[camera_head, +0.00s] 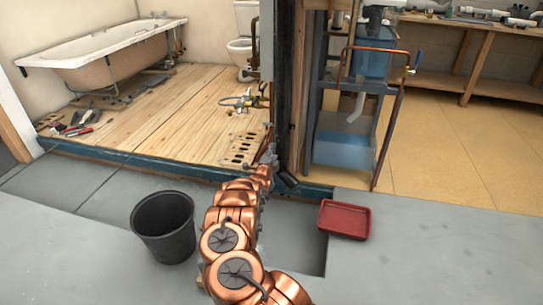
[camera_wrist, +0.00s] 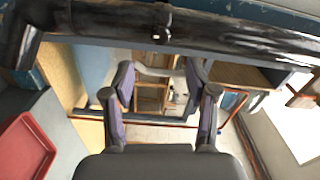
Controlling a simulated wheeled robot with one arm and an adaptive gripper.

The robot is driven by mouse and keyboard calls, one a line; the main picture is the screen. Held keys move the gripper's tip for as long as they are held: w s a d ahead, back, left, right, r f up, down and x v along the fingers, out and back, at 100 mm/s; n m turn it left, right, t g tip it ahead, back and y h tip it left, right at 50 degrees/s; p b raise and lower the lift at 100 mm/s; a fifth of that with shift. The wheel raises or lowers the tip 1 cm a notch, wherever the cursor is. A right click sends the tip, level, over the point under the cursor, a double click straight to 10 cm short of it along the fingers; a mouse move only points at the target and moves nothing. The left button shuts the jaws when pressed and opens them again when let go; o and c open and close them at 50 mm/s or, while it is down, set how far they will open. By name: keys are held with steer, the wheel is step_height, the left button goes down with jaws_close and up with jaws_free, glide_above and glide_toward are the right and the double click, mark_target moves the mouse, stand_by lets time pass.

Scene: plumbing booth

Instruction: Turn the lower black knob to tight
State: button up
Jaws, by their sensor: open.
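My gripper (camera_head: 268,158) is at the far end of my copper-coloured arm, low beside the dark upright post (camera_head: 284,95) in the head view. In the wrist view my gripper (camera_wrist: 160,82) has its two purple-sided fingers spread apart, with nothing between them. The dark post (camera_wrist: 90,22) crosses the top of the wrist view, beyond the fingertips. A small dark fitting (camera_wrist: 161,35) sticks out from it; I cannot tell if it is the lower black knob. No knob shows clearly in the head view.
A black bucket (camera_head: 165,228) stands left of my arm and a red tray (camera_head: 344,219) lies to its right. A blue-framed stand (camera_head: 385,140) with copper pipe is right of the post. A raised wooden floor (camera_head: 140,105) lies to the left. Grey floor is clear at lower right.

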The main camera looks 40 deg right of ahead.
steer(key=shift+v, duration=0.9)
steer(key=shift+w+a, duration=0.1)
